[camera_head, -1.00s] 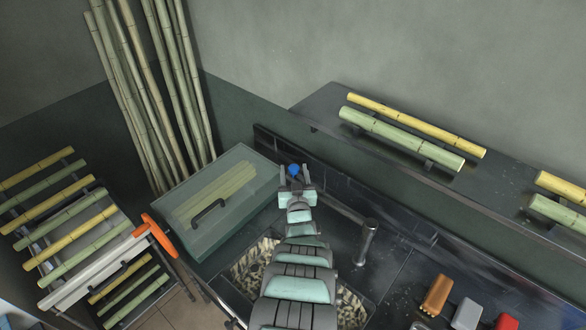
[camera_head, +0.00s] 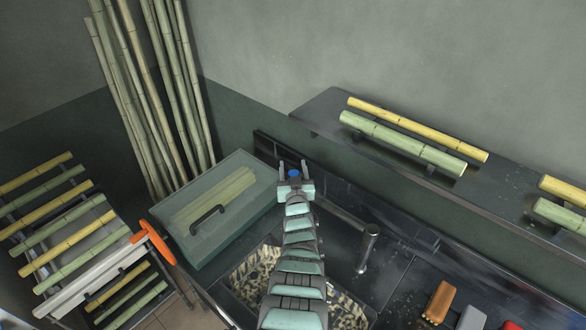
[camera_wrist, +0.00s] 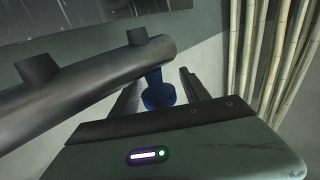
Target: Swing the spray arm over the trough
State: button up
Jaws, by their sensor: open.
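The spray arm (camera_head: 345,219) is a dark metal pipe running from an upright post (camera_head: 368,248) up and left along the back wall, away from over the trough. A blue knob (camera_head: 294,174) is at its far end. My gripper (camera_head: 293,167) is open, with one finger on either side of the knob. In the wrist view, the pipe (camera_wrist: 85,90) with stubby nozzles crosses from the left, and the blue knob (camera_wrist: 158,94) hangs between my fingers. I cannot tell whether they touch it. The trough (camera_head: 240,277), with a mottled bottom, lies partly hidden under my arm.
A glass-lidded box (camera_head: 222,207) with a black handle stands left of my gripper. A rack of canes (camera_head: 75,225) with an orange handle (camera_head: 152,240) is at the left. A raised shelf (camera_head: 325,113) holds canes. Brushes (camera_head: 438,302) lie at lower right.

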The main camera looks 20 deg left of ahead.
grip_shut()
dwell(0.5)
dwell(0.8)
